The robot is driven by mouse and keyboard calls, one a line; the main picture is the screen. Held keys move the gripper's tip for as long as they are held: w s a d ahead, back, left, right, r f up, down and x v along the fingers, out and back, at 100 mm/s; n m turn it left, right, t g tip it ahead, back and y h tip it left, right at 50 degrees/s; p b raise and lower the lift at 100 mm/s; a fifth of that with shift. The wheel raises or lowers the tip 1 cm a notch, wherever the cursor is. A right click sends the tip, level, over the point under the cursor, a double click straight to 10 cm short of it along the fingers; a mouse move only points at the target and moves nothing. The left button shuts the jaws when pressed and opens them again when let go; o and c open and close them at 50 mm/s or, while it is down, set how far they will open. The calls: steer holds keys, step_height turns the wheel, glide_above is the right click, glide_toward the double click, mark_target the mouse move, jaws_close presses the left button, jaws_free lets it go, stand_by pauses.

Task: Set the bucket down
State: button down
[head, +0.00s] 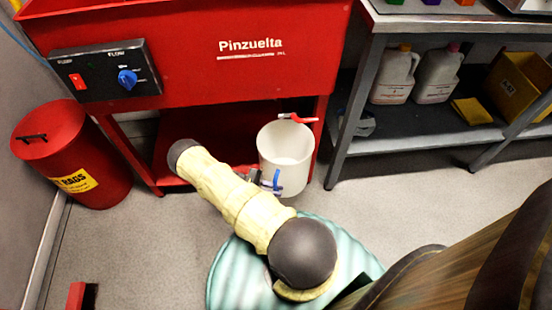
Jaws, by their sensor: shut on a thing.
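The white bucket (285,150) is upright with its open top facing up, in front of the red parts washer (250,82) and near its right front leg. It looks empty inside. My gripper (272,181) is at the bucket's near side, low on its wall, and is shut on it. A blue piece shows against the bucket there. My forearm hides part of the bucket's lower left, and I cannot tell whether its base touches the floor. A red lever (297,118) shows at the bucket's far rim, below the washer's basin.
A red bin (72,155) labelled for rags stands left. A grey shelf unit (430,130) at right holds two white jugs (394,76), a yellow pad (473,112) and a cardboard box (518,85). Grey floor (385,198) is clear right of the bucket.

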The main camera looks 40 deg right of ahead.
steer(key=w+d+n+t+h+b, duration=0.1)
steer(key=w, duration=0.1)
steer(key=w+d+f+n+t+h+b, duration=0.1)
steer(key=w+n+t+h, duration=0.1)
steer(key=w, duration=0.1)
steer(key=w+d+n+t+h+b, duration=0.1)
steer(key=w+t, duration=0.1)
steer(key=w, duration=0.1)
steer(key=shift+w+f+h, duration=0.15)
steer(key=shift+f+h, duration=0.15)
steer(key=shift+f, duration=0.1)
steer(key=n+t+h+b, duration=0.2)
steer(key=n+t+b, duration=0.3)
steer(key=t+b, duration=0.3)
glide_toward(299, 138)
steer(key=d, duration=0.5)
steer(key=d+f, duration=0.1)
steer(key=d, duration=0.2)
steer(key=shift+s+f, duration=0.1)
steer(key=shift+s, duration=0.2)
steer(key=shift+d+r+n, duration=0.25)
steer(key=shift+d+n, duration=0.05)
steer(key=shift+d, duration=0.25)
